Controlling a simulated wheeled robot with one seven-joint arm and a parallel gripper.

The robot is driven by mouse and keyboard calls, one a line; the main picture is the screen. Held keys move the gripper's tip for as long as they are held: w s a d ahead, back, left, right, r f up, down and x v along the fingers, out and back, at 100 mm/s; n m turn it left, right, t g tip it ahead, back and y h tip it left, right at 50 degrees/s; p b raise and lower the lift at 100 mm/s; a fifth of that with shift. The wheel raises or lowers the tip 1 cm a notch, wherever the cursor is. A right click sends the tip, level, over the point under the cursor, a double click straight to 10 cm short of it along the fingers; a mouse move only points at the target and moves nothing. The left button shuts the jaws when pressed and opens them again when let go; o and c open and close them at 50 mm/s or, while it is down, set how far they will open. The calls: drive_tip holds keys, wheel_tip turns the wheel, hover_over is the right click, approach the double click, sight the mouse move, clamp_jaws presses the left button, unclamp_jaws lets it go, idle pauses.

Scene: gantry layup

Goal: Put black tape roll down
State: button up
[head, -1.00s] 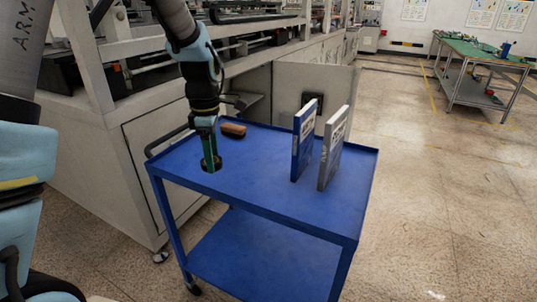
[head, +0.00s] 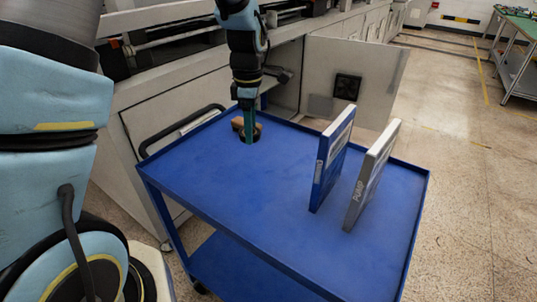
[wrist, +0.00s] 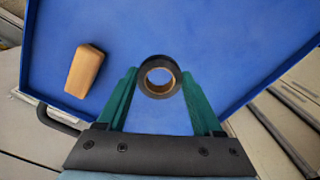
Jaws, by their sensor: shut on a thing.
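My gripper (wrist: 159,92) points down at the cart top, its green fingers on either side of the black tape roll (wrist: 159,60). In the wrist view the roll lies between the fingertips, its tan core and the blue surface showing through its hole. My gripper is shut on it. In the head view the gripper (head: 248,130) is over the back left part of the blue cart (head: 285,190), and the roll (head: 257,130) shows as a dark shape low at the fingertips. I cannot tell whether the roll touches the cart top.
A brown block (wrist: 84,71) lies on the cart left of the roll; in the head view it is partly hidden behind the gripper. A blue binder (head: 331,158) and a grey binder (head: 371,175) stand upright to the right. The cart top's front middle is clear.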

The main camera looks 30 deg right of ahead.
sight(252, 160)
drive_tip(key=shift+f+p, duration=0.6)
drive_tip(key=shift+f, duration=3.2)
drive_tip(key=shift+f, duration=0.1)
drive_tip(key=o, duration=1.5)
wheel_tip(252, 160, up, 12)
drive_tip(key=b, duration=0.2)
drive_tip(key=s+a+m+t, duration=0.1)
drive_tip(key=s+a+m, duration=0.3)
drive_tip(key=a+m, duration=0.9)
drive_tip(key=shift+a+t, duration=0.3)
drive_tip(key=shift+a, duration=8.4)
